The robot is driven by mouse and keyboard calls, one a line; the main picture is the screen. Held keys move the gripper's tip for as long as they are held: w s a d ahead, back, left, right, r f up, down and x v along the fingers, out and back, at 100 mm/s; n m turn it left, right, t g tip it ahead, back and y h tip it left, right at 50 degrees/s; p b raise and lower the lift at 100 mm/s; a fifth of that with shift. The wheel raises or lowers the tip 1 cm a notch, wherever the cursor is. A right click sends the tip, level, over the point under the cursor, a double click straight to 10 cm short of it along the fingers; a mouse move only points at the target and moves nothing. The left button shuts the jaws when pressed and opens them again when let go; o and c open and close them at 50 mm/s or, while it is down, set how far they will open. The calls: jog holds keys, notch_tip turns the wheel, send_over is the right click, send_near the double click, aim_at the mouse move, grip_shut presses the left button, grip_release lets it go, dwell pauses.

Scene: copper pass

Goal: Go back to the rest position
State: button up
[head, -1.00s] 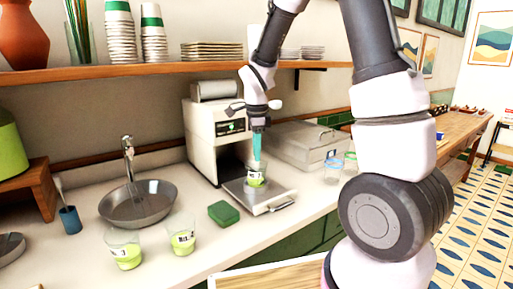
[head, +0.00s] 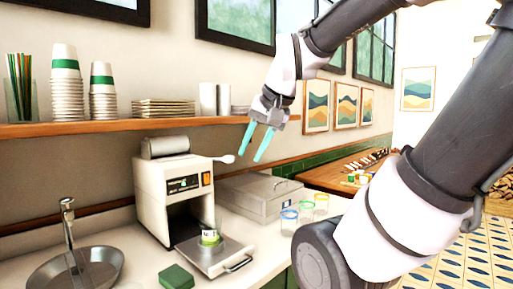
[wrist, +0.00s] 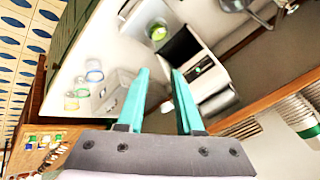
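My gripper (head: 257,143) has two teal fingers that stand apart with nothing between them. It hangs in the air in front of the wall, above and to the right of the white machine (head: 172,190). In the wrist view my gripper (wrist: 160,72) is also open and empty, and the white machine (wrist: 205,72) lies beyond its fingers. A clear cup with green contents (head: 211,238) stands on the machine's metal tray (head: 222,262), well below the gripper. The cup also shows in the wrist view (wrist: 158,33).
A wooden shelf (head: 120,128) with stacked cups (head: 67,90) and plates (head: 163,108) runs along the wall at left. A grey lidded box (head: 262,193), several clear cups with coloured rims, a green sponge (head: 176,277) and a sink (head: 75,270) are on the counter. The air around the gripper looks clear.

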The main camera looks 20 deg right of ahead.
jog(key=shift+s+d+r+n+t, duration=0.1)
jog(key=shift+s+r+n+t, duration=0.05)
jog(key=shift+s+n, duration=0.35)
jog(key=shift+s+r+n+t, duration=0.15)
jog(key=shift+s+n, duration=0.15)
jog(key=shift+s, duration=0.25)
dwell(0.5)
